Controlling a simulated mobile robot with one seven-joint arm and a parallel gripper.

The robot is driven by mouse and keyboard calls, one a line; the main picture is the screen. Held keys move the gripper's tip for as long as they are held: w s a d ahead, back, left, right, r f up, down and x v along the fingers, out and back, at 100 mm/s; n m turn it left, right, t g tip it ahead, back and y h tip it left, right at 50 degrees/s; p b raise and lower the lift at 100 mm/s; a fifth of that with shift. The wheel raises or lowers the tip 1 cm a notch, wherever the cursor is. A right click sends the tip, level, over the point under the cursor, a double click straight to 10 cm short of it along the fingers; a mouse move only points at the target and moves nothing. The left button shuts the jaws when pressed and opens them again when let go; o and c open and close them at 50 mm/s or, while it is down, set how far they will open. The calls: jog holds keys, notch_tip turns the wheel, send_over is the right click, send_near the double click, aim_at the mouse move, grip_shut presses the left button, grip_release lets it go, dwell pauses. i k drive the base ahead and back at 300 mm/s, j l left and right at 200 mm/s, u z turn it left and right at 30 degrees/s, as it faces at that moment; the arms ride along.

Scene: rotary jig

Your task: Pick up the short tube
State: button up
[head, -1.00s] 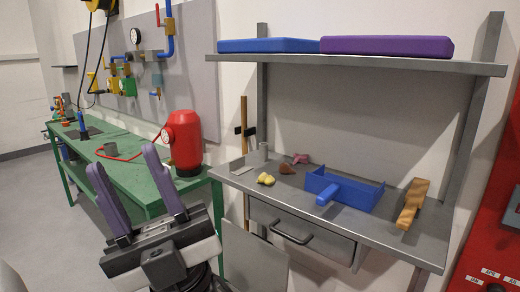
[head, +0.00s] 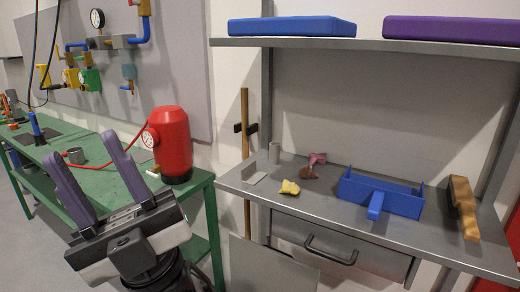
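A red tank (head: 173,148) stands on the right end of the green bench (head: 125,180), with a red hose running left from it. The metal table (head: 300,215) holds a grey bracket, a yellow piece, a blue tray (head: 395,195) and a wooden-coloured block (head: 463,205). A shelf hangs above.

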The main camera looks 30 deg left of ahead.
aim_at(274, 147)
jog(key=j, duration=0.9)
jog(key=i+j, duration=0.1)
jog(key=j, duration=0.85)
